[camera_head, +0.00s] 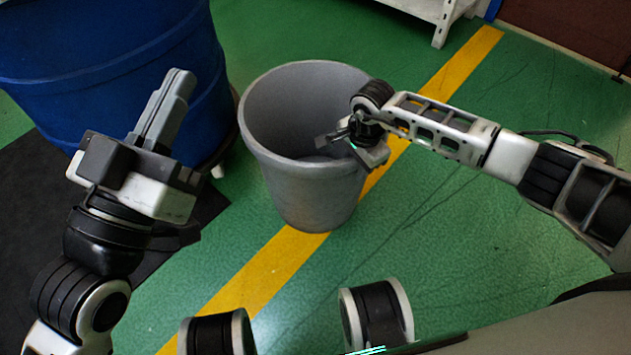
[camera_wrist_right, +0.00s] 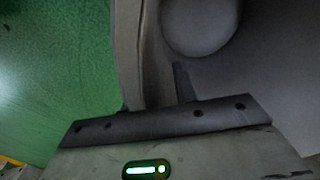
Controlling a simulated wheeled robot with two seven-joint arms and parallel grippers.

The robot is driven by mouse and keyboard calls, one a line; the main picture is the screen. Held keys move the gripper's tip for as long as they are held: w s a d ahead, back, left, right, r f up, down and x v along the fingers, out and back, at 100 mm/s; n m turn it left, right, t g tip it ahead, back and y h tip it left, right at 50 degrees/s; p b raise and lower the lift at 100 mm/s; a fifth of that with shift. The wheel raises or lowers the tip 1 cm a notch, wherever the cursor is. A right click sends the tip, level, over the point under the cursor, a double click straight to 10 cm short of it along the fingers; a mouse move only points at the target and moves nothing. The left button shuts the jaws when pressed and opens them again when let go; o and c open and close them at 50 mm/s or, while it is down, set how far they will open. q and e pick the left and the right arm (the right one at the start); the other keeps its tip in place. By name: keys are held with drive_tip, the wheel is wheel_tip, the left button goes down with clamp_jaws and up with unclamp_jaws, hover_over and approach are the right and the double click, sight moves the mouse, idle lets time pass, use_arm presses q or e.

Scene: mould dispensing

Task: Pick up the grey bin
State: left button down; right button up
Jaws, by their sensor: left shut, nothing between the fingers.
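The grey bin (camera_head: 305,190) stands upright on the green floor in the middle of the head view, open at the top. My right gripper (camera_head: 330,138) is at the right side of the bin's mouth and overlaps the inside of the bin. In the right wrist view the bin's wall (camera_wrist_right: 128,45) runs down close to the gripper, and one dark finger shows on its inner side. The other finger is not clear, so its opening and any hold on the wall cannot be told. My left gripper (camera_head: 178,85) is shut and empty, raised left of the bin.
A large blue drum (camera_head: 110,60) stands at the upper left, close to the bin. A yellow stripe (camera_head: 262,275) crosses the floor under the bin. A white rack (camera_head: 437,15) stands at the top right. The green floor right of the bin is clear.

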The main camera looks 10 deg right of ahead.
drive_tip(key=shift+c, duration=0.3)
clamp_jaws()
idle(1.1)
drive_tip(key=shift+w+r, duration=0.2)
